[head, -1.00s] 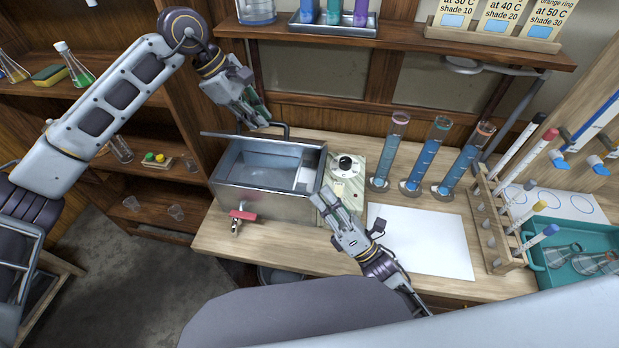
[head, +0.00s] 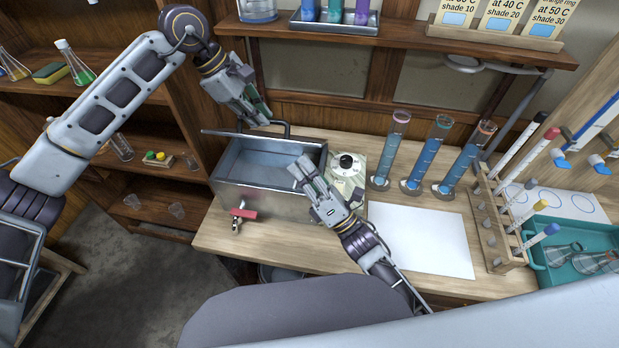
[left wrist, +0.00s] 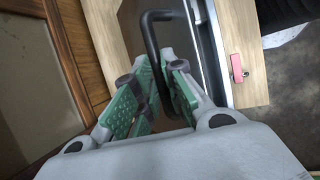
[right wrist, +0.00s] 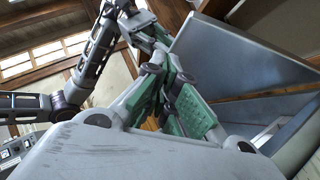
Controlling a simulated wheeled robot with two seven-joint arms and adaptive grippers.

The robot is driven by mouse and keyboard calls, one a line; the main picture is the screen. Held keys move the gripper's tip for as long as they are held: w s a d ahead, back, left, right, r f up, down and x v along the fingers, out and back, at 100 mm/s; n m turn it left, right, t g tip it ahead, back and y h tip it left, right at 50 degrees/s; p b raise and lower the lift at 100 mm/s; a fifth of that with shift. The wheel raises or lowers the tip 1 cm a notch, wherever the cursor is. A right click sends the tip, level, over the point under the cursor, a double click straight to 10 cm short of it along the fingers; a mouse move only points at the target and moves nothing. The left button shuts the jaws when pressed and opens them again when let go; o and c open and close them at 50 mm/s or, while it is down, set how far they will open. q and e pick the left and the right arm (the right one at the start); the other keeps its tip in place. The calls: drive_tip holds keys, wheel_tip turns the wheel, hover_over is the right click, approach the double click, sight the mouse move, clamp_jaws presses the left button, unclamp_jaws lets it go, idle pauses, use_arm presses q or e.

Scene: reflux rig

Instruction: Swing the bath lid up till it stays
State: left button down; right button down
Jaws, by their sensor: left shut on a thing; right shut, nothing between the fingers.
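The metal water bath (head: 262,198) stands on the bench with its top open. Its lid (head: 262,140) is raised at the back edge and shows almost edge-on in the head view; in the right wrist view the lid (right wrist: 235,60) is a grey panel standing up steeply over the bath. My left gripper (head: 262,118) is behind the lid, shut on the black lid handle (head: 286,131). The handle (left wrist: 152,38) also shows between the green pads in the left wrist view. My right gripper (head: 302,168) is shut and empty, over the bath's right front part.
A red-handled tap (head: 243,214) sticks out of the bath's front. A control box with a black knob (head: 346,161) adjoins its right side. Several blue-filled cylinders (head: 412,165) stand further right, behind a white sheet (head: 420,240). A shelf (head: 400,42) hangs above the back.

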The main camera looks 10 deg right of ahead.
use_arm(q)
drive_tip(key=shift+w+f, duration=0.1)
drive_tip(key=shift+f, duration=0.3)
use_arm(e)
drive_tip(key=shift+x, duration=0.75)
drive_tip(key=shift+w+d+r, duration=0.15)
drive_tip(key=shift+w+r, duration=0.25)
drive_tip(key=shift+r, duration=0.2)
use_arm(q)
drive_tip(key=c, duration=1.8)
unclamp_jaws()
drive_tip(key=o, duration=0.3)
drive_tip(key=shift+w+d, duration=0.15)
drive_tip(key=shift+w, duration=0.2)
use_arm(e)
drive_tip(key=shift+w+d+f, duration=0.1)
drive_tip(key=shift+w+f, duration=0.05)
drive_tip(key=shift+w, duration=0.2)
use_arm(q)
drive_tip(key=shift+s+r, duration=0.1)
drive_tip(key=shift+r, duration=0.05)
use_arm(e)
drive_tip(key=shift+s, duration=0.1)
